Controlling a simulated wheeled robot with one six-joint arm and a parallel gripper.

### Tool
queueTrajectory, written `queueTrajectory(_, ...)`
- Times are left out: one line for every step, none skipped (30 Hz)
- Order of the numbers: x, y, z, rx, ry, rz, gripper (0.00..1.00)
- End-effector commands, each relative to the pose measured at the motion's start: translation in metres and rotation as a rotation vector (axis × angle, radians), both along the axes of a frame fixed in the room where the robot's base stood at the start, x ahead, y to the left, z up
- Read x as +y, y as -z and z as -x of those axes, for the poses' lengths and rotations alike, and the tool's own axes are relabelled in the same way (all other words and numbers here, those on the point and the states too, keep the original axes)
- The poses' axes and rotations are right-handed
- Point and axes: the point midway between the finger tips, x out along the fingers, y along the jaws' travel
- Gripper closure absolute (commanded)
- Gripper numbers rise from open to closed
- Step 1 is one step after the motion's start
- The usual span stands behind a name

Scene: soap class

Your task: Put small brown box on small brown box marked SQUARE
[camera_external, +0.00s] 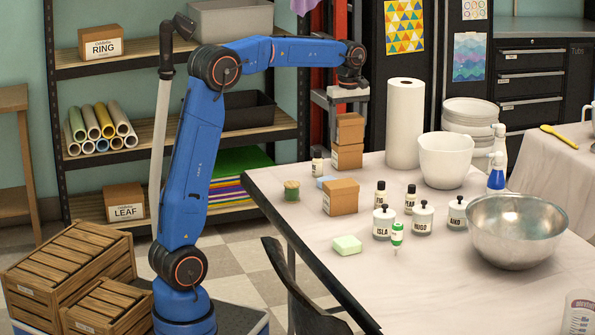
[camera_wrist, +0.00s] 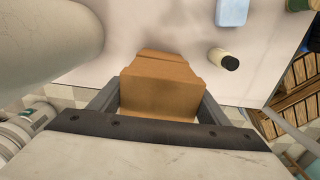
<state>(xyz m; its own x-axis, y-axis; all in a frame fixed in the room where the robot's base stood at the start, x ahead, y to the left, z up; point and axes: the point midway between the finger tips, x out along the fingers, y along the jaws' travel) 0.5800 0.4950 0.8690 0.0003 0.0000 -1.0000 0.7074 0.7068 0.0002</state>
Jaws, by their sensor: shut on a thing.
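My gripper (camera_external: 349,106) points down at the far left edge of the white table and is shut on a small brown box (camera_external: 350,127). This box shows between the two fingers in the wrist view (camera_wrist: 160,90). Directly below it is another small brown box (camera_external: 347,157), standing on the table. The held box appears to touch its top or sit very close above it, roughly lined up. I cannot read a mark on the lower box. A third brown box (camera_external: 341,196) stands nearer on the table, apart from the stack.
A paper towel roll (camera_external: 405,125) stands close right of the stack. A small dark-capped bottle (camera_external: 317,162), a blue block (camera_external: 325,182) and a green jar (camera_external: 291,190) are to the left. Several bottles and jars, a white bowl (camera_external: 445,160) and a metal bowl (camera_external: 515,230) fill the right.

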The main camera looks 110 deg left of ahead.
Motion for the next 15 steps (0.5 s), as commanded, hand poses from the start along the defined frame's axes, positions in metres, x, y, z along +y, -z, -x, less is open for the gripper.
queueTrajectory(0.0,-0.0004,0.0,0.0,0.0,0.0,0.55)
queueTrajectory(0.0,-0.0004,0.0,0.0,0.0,0.0,0.55)
queueTrajectory(0.0,-0.0003,0.0,0.0,0.0,0.0,0.55)
queueTrajectory(0.0,-0.0001,0.0,0.0,0.0,0.0,0.55)
queueTrajectory(0.0,0.0005,0.0,0.0,0.0,0.0,0.55)
queueTrajectory(0.0,0.0014,0.0,0.0,0.0,0.0,0.55)
queueTrajectory(0.0,0.0022,0.0,0.0,0.0,0.0,0.55)
queueTrajectory(0.0001,0.0022,-0.0001,0.0,0.0,0.0,0.25)
queueTrajectory(0.0001,0.002,-0.0001,0.0,0.0,0.0,0.16)
queueTrajectory(0.0001,0.002,-0.0001,0.0,0.0,0.0,0.11)
queueTrajectory(0.0001,0.002,-0.0001,0.0,0.0,0.0,0.11)
queueTrajectory(0.0001,0.002,-0.0001,0.0,0.0,0.0,0.11)
queueTrajectory(0.0001,0.002,-0.0001,0.0,0.0,0.0,0.11)
queueTrajectory(0.0001,0.002,-0.0001,0.0,0.0,0.0,0.11)
queueTrajectory(0.0001,0.002,-0.0001,0.0,0.0,0.0,0.11)
